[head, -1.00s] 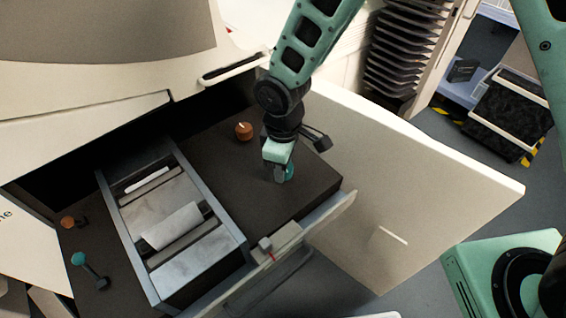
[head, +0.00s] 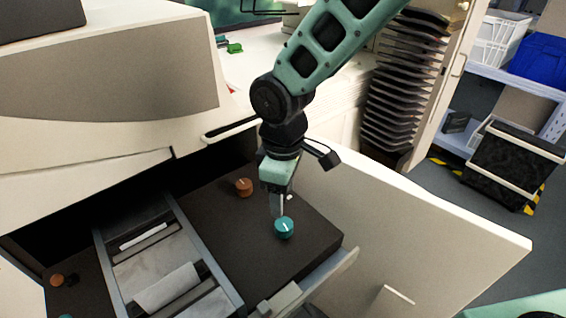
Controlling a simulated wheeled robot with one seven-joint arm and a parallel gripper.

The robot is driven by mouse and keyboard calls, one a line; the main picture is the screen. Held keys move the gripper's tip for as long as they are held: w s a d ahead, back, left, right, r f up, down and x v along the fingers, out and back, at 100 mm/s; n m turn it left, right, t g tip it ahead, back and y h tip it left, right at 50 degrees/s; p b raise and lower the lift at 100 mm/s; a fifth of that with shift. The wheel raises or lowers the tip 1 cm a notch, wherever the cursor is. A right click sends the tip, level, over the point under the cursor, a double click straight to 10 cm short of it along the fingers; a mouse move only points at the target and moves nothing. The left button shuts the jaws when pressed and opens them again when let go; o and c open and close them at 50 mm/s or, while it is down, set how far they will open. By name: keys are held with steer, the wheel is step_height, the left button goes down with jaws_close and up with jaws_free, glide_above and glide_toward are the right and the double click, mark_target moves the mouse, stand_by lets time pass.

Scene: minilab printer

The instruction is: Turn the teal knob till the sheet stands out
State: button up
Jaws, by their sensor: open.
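The teal knob (head: 284,228) sits on the dark panel of the pulled-out printer drawer, with a pale mark on its top. My gripper (head: 278,208) is open and points down just above and behind the knob. In this view its fingertips overlap the knob's far edge, and I cannot tell whether they touch it. The white sheet (head: 166,288) lies in the grey metal tray section left of the panel, with its near end raised and curled across the rollers.
An orange knob (head: 244,187) stands on the same panel behind the teal one. Another orange knob (head: 57,281) is at far left. An open cream door (head: 420,235) stands to the right. The printer body (head: 100,110) overhangs behind. A stack of trays (head: 405,95) stands at the back.

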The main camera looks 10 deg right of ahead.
step_height(320, 180, up, 8)
steer(key=shift+f, duration=0.15)
stand_by(0.4)
